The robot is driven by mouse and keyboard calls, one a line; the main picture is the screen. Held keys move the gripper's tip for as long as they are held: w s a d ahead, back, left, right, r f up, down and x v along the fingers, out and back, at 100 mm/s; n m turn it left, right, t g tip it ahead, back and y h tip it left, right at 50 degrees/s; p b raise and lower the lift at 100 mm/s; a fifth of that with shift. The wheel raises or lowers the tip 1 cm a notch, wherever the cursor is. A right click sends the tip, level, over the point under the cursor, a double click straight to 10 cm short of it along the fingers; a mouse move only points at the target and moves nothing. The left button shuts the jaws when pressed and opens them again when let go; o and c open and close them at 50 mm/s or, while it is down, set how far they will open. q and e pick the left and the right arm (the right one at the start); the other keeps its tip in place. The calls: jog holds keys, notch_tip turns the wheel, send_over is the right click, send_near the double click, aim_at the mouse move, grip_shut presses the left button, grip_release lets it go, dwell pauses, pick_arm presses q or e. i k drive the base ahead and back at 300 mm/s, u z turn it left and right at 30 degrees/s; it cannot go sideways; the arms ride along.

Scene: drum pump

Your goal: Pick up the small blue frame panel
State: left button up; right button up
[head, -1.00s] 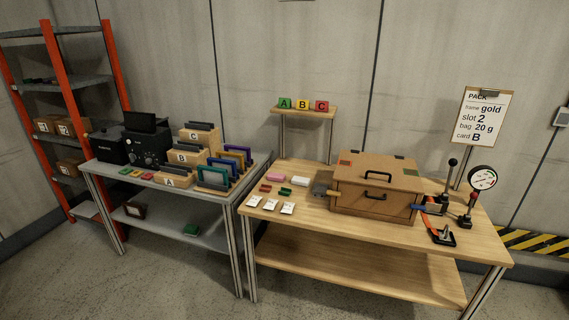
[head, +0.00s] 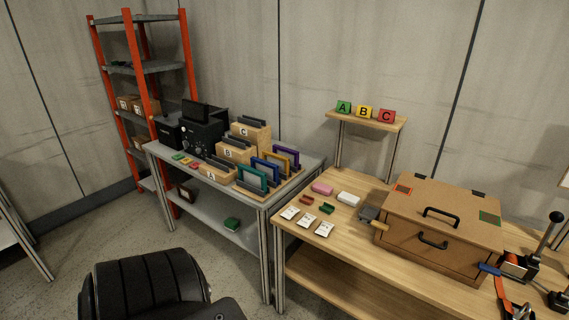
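The blue frame panel (head: 267,168) stands upright in a wooden rack on the grey table, in the head view. It is between a teal frame panel (head: 250,177) in front and a gold frame panel (head: 277,159) behind, and those neighbours overlap parts of it. A purple frame panel (head: 288,154) stands at the back of the row. Neither of my grippers shows. A black rounded part of my own arm is at the bottom left, well apart from the panels.
The grey table (head: 316,162) also holds black machines (head: 203,134) and stepped wooden holders marked A, B and C. A wooden table (head: 345,236) at right bears a large wooden box (head: 440,215), white bags and small blocks. A red-post shelf (head: 141,65) stands behind.

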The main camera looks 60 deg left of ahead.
aim_at(271, 170)
jog(key=u, duration=0.45)
jog(key=i, duration=0.95)
jog(key=u, duration=0.7)
